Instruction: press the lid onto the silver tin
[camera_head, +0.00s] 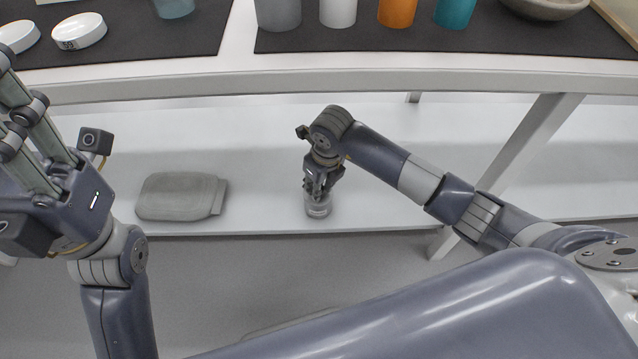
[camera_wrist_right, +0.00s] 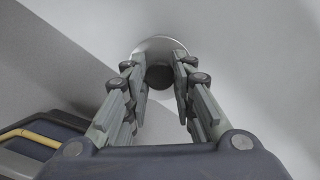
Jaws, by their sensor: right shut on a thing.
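The silver tin (camera_head: 318,209) is a small, pale metallic cylinder with a label, upright near the front edge of the lower shelf. My right gripper (camera_head: 319,190) points down at its top. In the right wrist view, the fingertips (camera_wrist_right: 159,76) close on both sides of a dark round piece, which looks like the knob of the lid (camera_wrist_right: 160,44). A pale round rim shows around it. Whether the lid is seated on the tin or just above it cannot be told. My left gripper (camera_head: 15,108) is open and empty, raised at the left, its fingertips partly cut off.
A grey folded cloth-like bundle (camera_head: 178,196) lies on the lower shelf (camera_head: 255,180), left of the tin. The table (camera_head: 300,80) above carries white round dishes (camera_head: 79,31), a grey cup (camera_head: 278,14), a white cup (camera_head: 338,12), an orange cup (camera_head: 397,12) and a teal cup (camera_head: 456,12).

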